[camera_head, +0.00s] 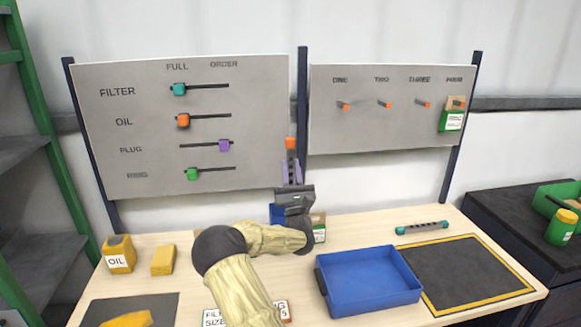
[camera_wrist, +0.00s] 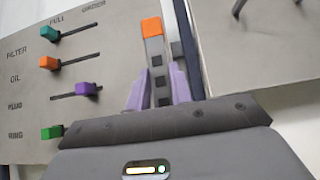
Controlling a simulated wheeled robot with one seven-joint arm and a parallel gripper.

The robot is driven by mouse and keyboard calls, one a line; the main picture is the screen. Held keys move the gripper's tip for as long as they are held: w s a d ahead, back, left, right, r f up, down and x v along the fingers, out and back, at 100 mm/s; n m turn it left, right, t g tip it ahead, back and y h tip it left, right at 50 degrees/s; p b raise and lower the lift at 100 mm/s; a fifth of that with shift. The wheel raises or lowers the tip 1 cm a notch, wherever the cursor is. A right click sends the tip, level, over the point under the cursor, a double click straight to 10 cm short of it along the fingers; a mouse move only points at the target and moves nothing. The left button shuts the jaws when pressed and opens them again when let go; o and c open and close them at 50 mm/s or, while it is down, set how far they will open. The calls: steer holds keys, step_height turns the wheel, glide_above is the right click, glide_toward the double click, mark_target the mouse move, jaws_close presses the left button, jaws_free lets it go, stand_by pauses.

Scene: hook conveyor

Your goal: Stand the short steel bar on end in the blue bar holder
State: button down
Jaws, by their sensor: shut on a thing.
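My gripper (camera_head: 291,172) is raised over the back middle of the table, its purple fingers shut on a grey steel bar (camera_head: 291,157) with an orange end and dark spots. The bar points up, orange end on top. The wrist view shows the bar (camera_wrist: 157,70) between the fingers (camera_wrist: 159,88), tilted slightly in that picture; its lower end is hidden. A blue piece (camera_head: 276,213), perhaps the bar holder, shows partly behind my gripper at the back of the table; my wrist hides the rest. A different bar with teal ends (camera_head: 422,228) lies at the back right.
A blue tray (camera_head: 368,305) and a yellow-edged dark mat (camera_head: 463,272) fill the right of the table. A labelled box (camera_head: 318,227) stands beside my wrist. An OIL can (camera_head: 119,254) and yellow block (camera_head: 163,260) are at left. A slider board (camera_head: 130,150) and peg board (camera_head: 380,135) stand behind.

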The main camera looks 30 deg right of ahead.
mark_target(291, 179)
steer(key=shift+f+b, duration=1.15)
steer(key=shift+f, duration=0.35)
steer(key=shift+f+b, duration=3.55)
steer(key=c, duration=1.2)
jaws_free()
steer(key=shift+o, duration=0.2)
